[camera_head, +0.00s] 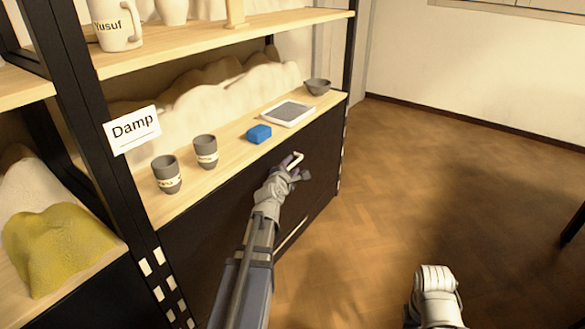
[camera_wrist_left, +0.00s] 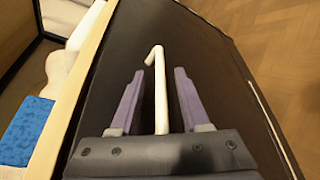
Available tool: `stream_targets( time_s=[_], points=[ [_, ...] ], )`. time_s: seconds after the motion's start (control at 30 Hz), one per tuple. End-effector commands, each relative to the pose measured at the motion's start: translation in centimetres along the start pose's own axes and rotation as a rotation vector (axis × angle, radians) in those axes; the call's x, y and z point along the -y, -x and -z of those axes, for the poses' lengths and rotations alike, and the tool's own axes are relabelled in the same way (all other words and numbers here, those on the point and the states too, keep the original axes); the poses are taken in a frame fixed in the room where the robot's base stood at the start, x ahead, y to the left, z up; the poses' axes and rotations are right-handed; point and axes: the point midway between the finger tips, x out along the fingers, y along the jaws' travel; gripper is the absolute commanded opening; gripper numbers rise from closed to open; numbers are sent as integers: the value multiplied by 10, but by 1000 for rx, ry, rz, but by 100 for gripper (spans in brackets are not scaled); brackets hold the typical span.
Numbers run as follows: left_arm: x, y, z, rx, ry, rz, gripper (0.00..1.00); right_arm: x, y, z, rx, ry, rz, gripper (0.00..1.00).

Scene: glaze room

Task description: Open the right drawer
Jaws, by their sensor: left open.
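The dark drawer front (camera_head: 222,208) sits below the wooden shelf. Its pale bar handle (camera_head: 297,158) stands out near the far right end. My left gripper (camera_head: 294,167) is at this handle. In the left wrist view the handle (camera_wrist_left: 160,90) lies between the two spread purple fingers (camera_wrist_left: 158,96), with a gap visible on both sides. The drawer front (camera_wrist_left: 205,60) looks flush, with no opening visible above it.
On the shelf (camera_head: 228,168) above stand two grey cups (camera_head: 166,174) (camera_head: 206,151), a blue block (camera_head: 259,134), a tray (camera_head: 288,114) and a small bowl (camera_head: 317,86). A "Damp" sign (camera_head: 132,130) hangs on the dark post. The wooden floor (camera_head: 420,180) to the right is clear.

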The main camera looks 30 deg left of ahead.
Motion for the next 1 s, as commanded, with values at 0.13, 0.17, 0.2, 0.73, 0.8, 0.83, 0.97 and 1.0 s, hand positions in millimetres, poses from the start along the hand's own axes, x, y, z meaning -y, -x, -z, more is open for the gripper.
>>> stream_targets(
  time_s=[0.13,0.17,0.2,0.73,0.8,0.83,0.97,1.0],
  points=[
    [0,-14,0,0,0,0,46,0,-3,0,0,0,0,50],
    [0,-14,0,0,0,0,46,0,-3,0,0,0,0,50],
    [0,-14,0,0,0,0,46,0,-3,0,0,0,0,50],
    [0,-13,0,0,0,0,4,0,-3,0,0,0,0,50],
    [0,-13,0,0,0,0,0,0,-3,0,0,0,0,50],
    [0,-13,0,0,0,0,0,0,-3,0,0,0,0,50],
    [0,-13,0,0,0,0,0,0,-3,0,0,0,0,50],
    [0,-13,0,0,0,0,0,0,-3,0,0,0,0,50]
  ],
)
